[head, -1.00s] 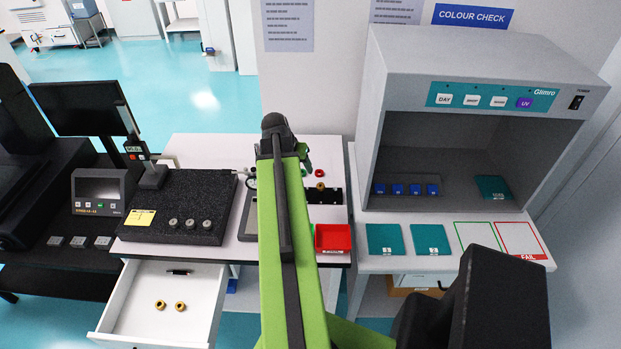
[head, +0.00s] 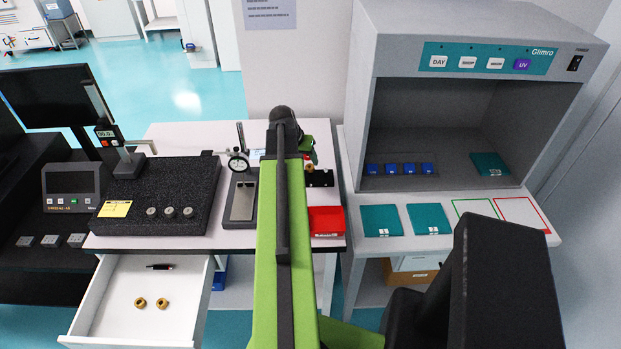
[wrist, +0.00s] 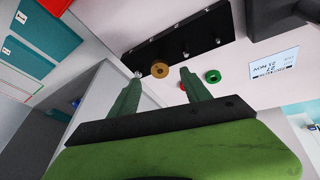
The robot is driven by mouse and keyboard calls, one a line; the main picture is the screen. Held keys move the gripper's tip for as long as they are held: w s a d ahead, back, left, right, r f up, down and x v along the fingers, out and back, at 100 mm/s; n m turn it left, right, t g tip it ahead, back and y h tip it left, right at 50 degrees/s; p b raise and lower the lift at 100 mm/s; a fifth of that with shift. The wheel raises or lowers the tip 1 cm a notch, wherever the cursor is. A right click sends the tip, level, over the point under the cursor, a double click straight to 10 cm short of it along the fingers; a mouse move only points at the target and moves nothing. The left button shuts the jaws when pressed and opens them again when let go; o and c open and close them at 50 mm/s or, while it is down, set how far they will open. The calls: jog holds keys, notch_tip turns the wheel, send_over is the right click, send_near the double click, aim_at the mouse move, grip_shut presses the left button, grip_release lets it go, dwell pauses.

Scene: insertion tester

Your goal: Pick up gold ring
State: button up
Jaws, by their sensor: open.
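A gold ring (wrist: 160,70) shows in the wrist view at the edge of a black bar with several small metal pins (wrist: 190,42). In the head view this ring (head: 310,168) shows small beside my arm, by the black bar (head: 320,179). My gripper (wrist: 161,82) is open and empty; in the wrist view the ring appears between its fingertips, but I cannot tell the distance. In the head view my arm mostly hides the gripper. Two more gold rings, one left (head: 140,303) and one right (head: 162,303), lie in the open white drawer (head: 110,325).
A green ring (wrist: 212,76) and a partly hidden red ring lie near the bar. A red tray (head: 326,221) stands at the bench's front edge. A dial gauge stand (head: 238,160) and granite plate (head: 160,195) stand left. The grey colour-check booth (head: 400,40) rises close on the right.

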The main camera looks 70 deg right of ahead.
aim_at(309, 168)
jog(key=b+x, duration=0.4)
jog(key=x, duration=0.1)
jog(key=shift+d+f+b, duration=0.15)
jog(key=shift+d+b, duration=0.05)
jog(key=shift+b, duration=0.15)
grip_shut()
